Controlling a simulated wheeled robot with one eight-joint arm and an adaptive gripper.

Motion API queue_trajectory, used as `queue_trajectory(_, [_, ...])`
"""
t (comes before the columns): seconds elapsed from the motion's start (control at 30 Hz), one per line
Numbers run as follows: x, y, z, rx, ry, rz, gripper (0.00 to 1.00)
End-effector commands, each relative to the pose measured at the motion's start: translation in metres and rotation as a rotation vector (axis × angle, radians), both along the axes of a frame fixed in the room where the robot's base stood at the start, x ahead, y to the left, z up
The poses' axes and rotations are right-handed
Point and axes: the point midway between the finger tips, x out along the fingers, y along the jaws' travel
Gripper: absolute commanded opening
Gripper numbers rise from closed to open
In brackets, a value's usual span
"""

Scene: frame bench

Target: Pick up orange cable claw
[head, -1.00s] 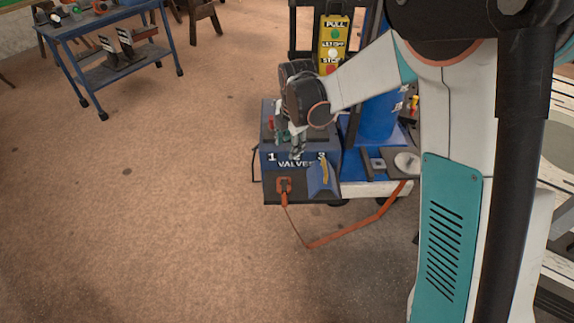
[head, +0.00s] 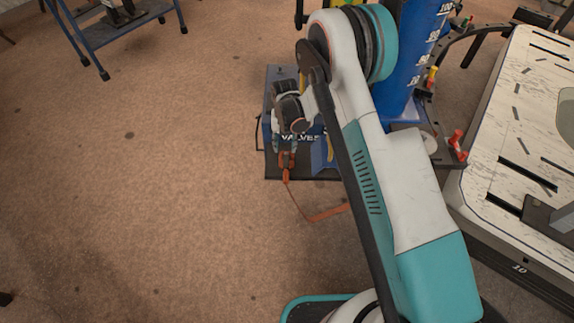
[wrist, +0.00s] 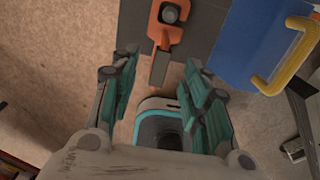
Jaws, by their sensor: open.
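The orange cable claw (head: 287,161) sits on the front ledge of the blue valve box (head: 283,73). In the wrist view the claw (wrist: 164,38) is hooked around a dark round peg (wrist: 171,14), and its shank points down between my fingers. My gripper (wrist: 160,62) is open, with one teal finger to each side of the shank and no clear contact. In the head view my gripper (head: 286,147) hangs right over the claw and partly hides it. An orange cable (head: 322,216) runs from the claw to the floor, then behind my arm.
A blue block (wrist: 245,40) with a yellow handle (wrist: 290,58) stands close right of the claw. A blue cylinder (head: 408,60) and a white slotted table (head: 515,130) are to the right. The floor at left is open; a blue workbench (head: 125,25) is at far left.

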Motion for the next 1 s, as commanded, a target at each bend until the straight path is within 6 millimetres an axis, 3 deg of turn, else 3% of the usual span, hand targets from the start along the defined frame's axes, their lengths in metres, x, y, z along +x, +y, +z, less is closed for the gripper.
queue_trajectory(0.03, [0.0, 0.0, -0.014, 0.0, 0.0, -0.001, 0.42])
queue_trajectory(0.2, [0.0, 0.0, -0.041, 0.0, -0.001, -0.002, 0.42])
queue_trajectory(0.53, [0.0, -0.002, -0.06, 0.0, -0.001, -0.003, 0.42])
queue_trajectory(0.83, [-0.002, -0.005, -0.101, 0.0, -0.001, -0.003, 0.42])
queue_trajectory(1.0, [-0.002, -0.005, -0.104, 0.0, -0.001, -0.003, 0.42])
